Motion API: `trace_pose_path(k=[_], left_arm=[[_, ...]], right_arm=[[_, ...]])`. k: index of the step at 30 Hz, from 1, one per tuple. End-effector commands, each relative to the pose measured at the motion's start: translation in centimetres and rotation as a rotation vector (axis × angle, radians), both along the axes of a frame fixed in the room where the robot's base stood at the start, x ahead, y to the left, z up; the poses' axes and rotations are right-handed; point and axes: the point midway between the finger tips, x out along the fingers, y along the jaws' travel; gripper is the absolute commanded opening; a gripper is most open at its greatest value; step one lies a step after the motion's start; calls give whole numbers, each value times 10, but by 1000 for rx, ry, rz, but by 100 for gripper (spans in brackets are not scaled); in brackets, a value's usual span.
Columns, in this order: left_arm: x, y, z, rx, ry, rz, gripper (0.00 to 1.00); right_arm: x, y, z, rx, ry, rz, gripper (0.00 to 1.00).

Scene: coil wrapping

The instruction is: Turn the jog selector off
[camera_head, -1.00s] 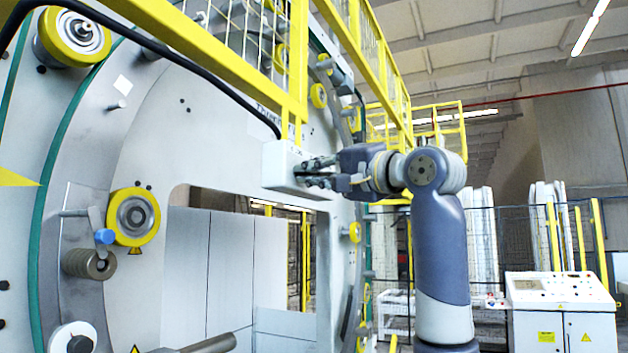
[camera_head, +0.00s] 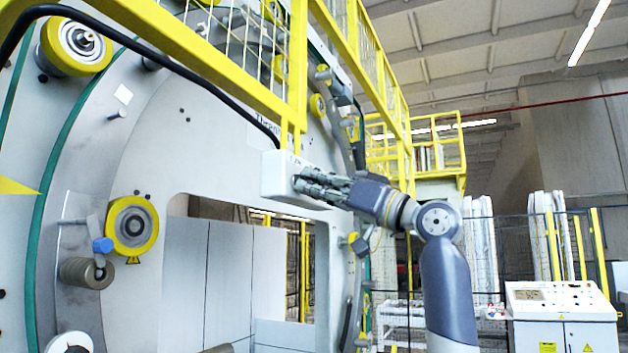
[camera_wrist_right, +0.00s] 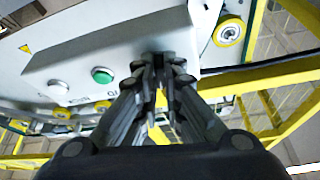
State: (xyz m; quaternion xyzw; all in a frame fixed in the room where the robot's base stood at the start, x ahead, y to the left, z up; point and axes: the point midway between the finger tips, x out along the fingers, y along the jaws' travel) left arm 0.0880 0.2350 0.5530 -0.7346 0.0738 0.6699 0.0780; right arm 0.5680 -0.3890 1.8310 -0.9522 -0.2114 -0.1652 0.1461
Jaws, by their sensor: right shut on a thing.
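The white control box (camera_head: 272,178) hangs beside the yellow railing in the head view. In the right wrist view the same box (camera_wrist_right: 110,45) shows a green button (camera_wrist_right: 102,75) and a pale button (camera_wrist_right: 59,87) on its face. My right gripper (camera_head: 303,180) is at the face of the box. In the right wrist view its fingers (camera_wrist_right: 158,68) are close together at the end of the button row, shut on the jog selector, which they hide. The selector's position cannot be read. My left gripper is in neither view.
The large grey ring machine with yellow rollers (camera_head: 131,226) fills the left. A yellow railing (camera_head: 190,38) and a black cable (camera_head: 190,80) run close above the box. A white control desk (camera_head: 562,303) stands at the lower right.

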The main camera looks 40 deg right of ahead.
Motion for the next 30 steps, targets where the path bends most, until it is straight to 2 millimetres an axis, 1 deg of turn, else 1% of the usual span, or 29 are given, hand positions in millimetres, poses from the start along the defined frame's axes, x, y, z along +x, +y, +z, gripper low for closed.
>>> trace_pose_path(k=[1,6,12,29,30], left_arm=[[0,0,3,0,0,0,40],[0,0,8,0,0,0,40],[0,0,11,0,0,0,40],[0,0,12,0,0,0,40],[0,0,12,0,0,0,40]], right_arm=[[2,0,-1,-30,-6,1,0],[3,0,-2,-116,-49,2,0],[3,-1,-3,-177,-81,1,0],[3,-1,-4,-206,-95,1,0],[3,-1,-4,-206,-95,1,12]])
